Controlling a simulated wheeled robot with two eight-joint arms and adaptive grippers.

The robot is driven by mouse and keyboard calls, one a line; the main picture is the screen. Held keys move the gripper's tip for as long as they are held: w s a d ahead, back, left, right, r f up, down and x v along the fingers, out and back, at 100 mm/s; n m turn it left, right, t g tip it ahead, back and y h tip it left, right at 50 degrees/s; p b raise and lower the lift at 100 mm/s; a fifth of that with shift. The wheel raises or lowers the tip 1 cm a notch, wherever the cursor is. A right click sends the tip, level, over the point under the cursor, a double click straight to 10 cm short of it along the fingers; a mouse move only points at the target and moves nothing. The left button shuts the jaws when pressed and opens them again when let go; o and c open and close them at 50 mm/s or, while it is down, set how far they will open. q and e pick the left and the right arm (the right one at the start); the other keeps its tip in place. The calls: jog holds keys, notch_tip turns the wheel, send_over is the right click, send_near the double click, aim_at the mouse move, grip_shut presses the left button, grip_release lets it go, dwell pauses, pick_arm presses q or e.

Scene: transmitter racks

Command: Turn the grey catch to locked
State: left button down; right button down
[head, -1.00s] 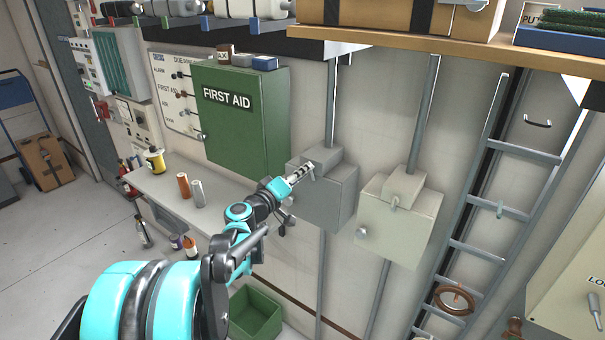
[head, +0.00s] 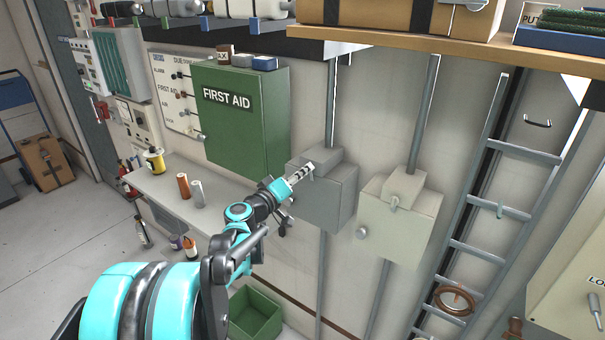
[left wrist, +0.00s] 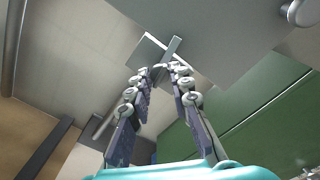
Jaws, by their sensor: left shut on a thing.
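The grey box (head: 325,206) hangs on the wall to the right of the green first aid cabinet. Its small grey catch (head: 313,172) is at the upper front, mostly hidden behind my left gripper (head: 307,169). In the left wrist view the catch (left wrist: 172,48) is a short bar standing out from a lighter plate, tilted in the picture. The tips of my left gripper (left wrist: 160,68) are close together on its near end, shut on it. I cannot read any lock marking. My right gripper is not in view.
A pale box (head: 397,220) with its own catch and knob hangs just to the right. The green first aid cabinet (head: 240,125) is close on the left. A wooden shelf (head: 450,45) juts out above, and a ladder (head: 480,200) stands farther right.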

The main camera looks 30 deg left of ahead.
pick_arm(q)
jog(key=shift+m, duration=0.4)
dwell(1.7)
jog(key=c, duration=1.3)
grip_release()
jog(key=shift+c, duration=0.2)
jog(key=s+a, duration=0.1)
jog(key=s, duration=1.1)
